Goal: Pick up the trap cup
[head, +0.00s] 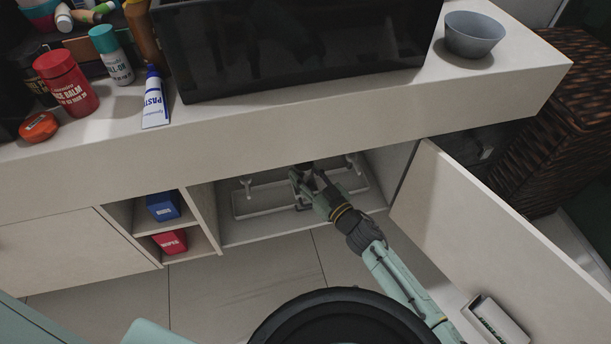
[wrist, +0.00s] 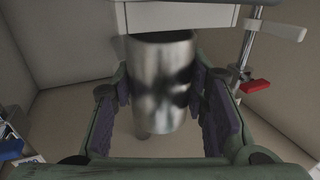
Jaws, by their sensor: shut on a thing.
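The trap cup (wrist: 162,75) is a shiny metal cylinder in the middle of the wrist view, roughly upright. Its top meets a pale fitting (wrist: 180,16) above it; I cannot tell whether they are joined. My gripper (wrist: 163,100) has its purple-padded fingers on both sides of the cup and is shut on it. In the head view my gripper (head: 308,176) reaches into the open cabinet under the counter. There the cup is mostly hidden by the gripper and the counter edge.
The cabinet door (head: 490,235) stands open at the right. A white pipe frame (head: 245,208) runs inside the cabinet. A red-handled valve (wrist: 255,86) is right of the cup. Left cubbies hold a blue box (head: 163,206) and a red box (head: 171,242). The counter (head: 300,125) overhangs the arm.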

